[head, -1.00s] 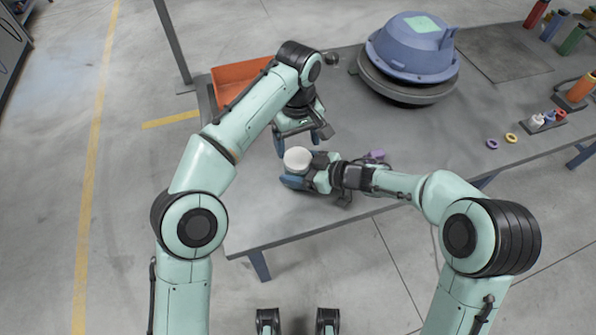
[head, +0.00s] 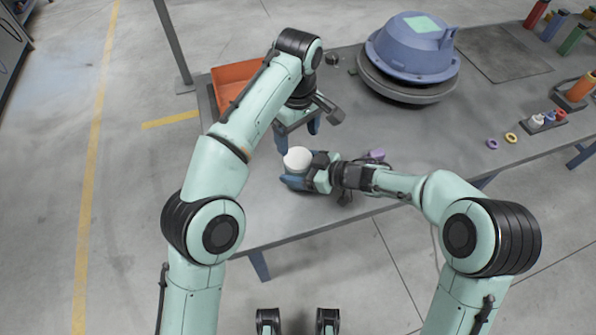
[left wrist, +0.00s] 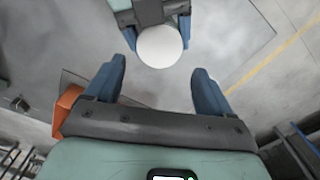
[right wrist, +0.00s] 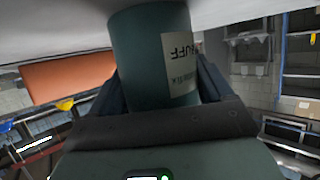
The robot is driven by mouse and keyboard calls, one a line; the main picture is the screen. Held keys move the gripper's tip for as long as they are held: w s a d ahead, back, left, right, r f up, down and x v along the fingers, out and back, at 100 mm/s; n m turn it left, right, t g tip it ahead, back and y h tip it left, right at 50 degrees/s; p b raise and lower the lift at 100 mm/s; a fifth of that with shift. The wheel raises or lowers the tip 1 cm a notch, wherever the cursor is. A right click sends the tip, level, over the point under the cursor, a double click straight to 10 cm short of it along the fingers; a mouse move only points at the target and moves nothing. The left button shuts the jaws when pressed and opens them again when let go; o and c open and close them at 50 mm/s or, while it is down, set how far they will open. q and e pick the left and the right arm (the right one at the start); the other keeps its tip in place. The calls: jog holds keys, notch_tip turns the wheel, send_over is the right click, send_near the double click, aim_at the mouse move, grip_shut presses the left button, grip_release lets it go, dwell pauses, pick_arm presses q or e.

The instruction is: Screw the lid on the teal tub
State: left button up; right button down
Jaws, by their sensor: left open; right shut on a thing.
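The teal tub (right wrist: 150,55), a dark cylinder with a pale printed label, stands between the fingers of my right gripper (right wrist: 158,85) in the right wrist view. In the head view my right gripper (head: 303,172) is shut on it at the near edge of the table. The white round lid (head: 298,158) shows on top of the tub; how tightly it sits cannot be told. The lid (left wrist: 160,46) also shows in the left wrist view, just beyond the fingertips. My left gripper (head: 298,139) is open and empty, close above and behind the lid, its fingers pointing down.
An orange bin (head: 240,82) is at the table's left back. A large blue housing (head: 412,48) on a round base stands at the back. A purple ring (head: 377,155) lies just behind my right wrist.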

aim_at(298, 158)
pick_arm(q)
jog(key=shift+f, duration=3.5)
jog(key=c, duration=0.9)
jog(key=shift+o, duration=0.2)
jog(key=m, duration=0.3)
jog(key=o, duration=1.2)
jog(key=shift+c, duration=0.2)
